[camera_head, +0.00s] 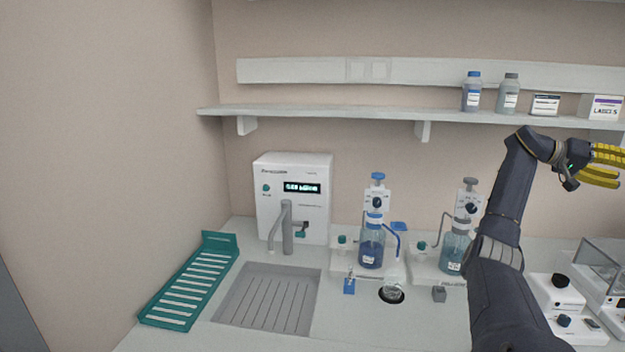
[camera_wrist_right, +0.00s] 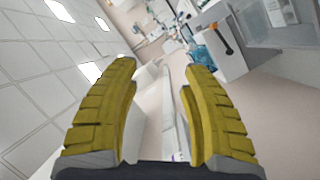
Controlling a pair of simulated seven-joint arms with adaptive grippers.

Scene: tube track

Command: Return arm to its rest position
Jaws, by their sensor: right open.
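My right arm rises from the lower right of the head view, and its gripper (camera_head: 606,166) points to the right at about the height of the shelf. In the right wrist view the two yellow fingers (camera_wrist_right: 160,110) stand wide apart with nothing between them. The right gripper is open and empty, held in the air above the bench. My left arm and gripper do not show in either view.
The bench holds a white dispenser unit (camera_head: 292,190), a teal rack (camera_head: 190,285), a sink (camera_head: 265,298), blue (camera_head: 371,245) and teal (camera_head: 455,250) pump bottles, and white instruments (camera_head: 565,300) at right. A wall shelf (camera_head: 330,113) carries bottles (camera_head: 471,92) and boxes (camera_head: 601,107) near my right gripper.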

